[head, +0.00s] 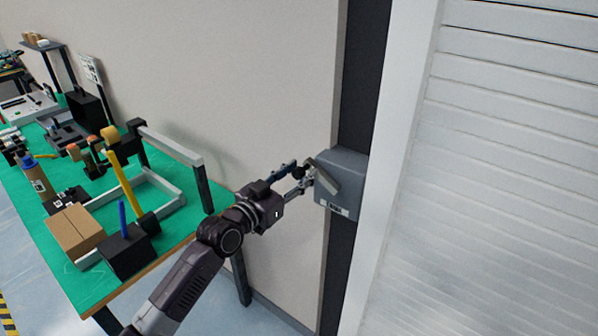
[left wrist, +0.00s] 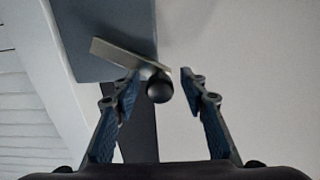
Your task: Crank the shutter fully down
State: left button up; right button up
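The white slatted shutter (head: 510,150) fills the right side of the head view; its slats run to the bottom of the picture and its lower edge is out of view. A grey crank box (head: 348,190) is mounted on the dark post beside it. A flat crank arm (head: 327,178) on the box ends in a dark knob (left wrist: 160,89). My left gripper (head: 301,172) is at the crank. In the left wrist view its fingers (left wrist: 159,74) are apart, with the knob between them, closer to the left finger. My right gripper is not in view.
A green-topped workbench (head: 85,285) stands at left, with a cardboard box (head: 75,231), a black block (head: 125,252) and several tools and frames on it. A plain wall (head: 220,70) lies behind. Bare floor shows below the wall.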

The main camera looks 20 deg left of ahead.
pick_arm(q)
jog(key=shift+c, duration=0.9)
grip_shut()
jog(key=shift+f, duration=0.15)
